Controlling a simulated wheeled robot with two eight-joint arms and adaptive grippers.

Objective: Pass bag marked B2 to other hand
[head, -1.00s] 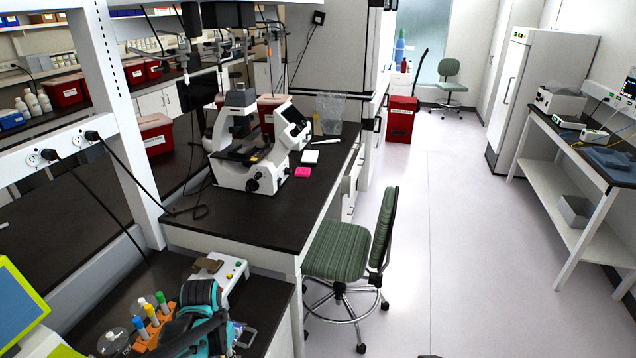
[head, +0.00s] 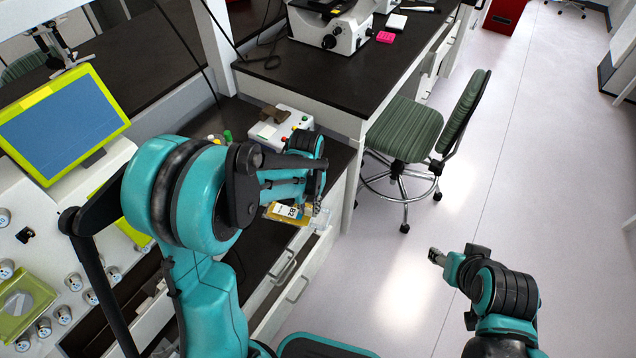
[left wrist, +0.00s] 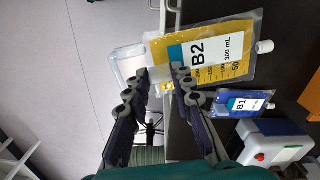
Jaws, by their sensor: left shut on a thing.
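The bag marked B2 (head: 287,213) is flat, with yellow contents and a white and blue label. It is held in the air beyond the edge of the dark bench. In the left wrist view the B2 bag (left wrist: 228,62) has a pale end between the fingers. My left gripper (left wrist: 155,75) is shut on that end; in the head view this gripper (head: 318,212) is partly hidden by its own wrist. My right gripper (head: 436,257) is over the floor, apart from the bag and to its lower right. Its finger opening is too small to tell.
A smaller bag marked B1 (left wrist: 240,104) lies near a white box with buttons (head: 280,128) on the bench. A green chair (head: 404,128) stands beyond the arms. A yellow-framed screen (head: 62,122) is at left. The floor (head: 520,225) around my right gripper is clear.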

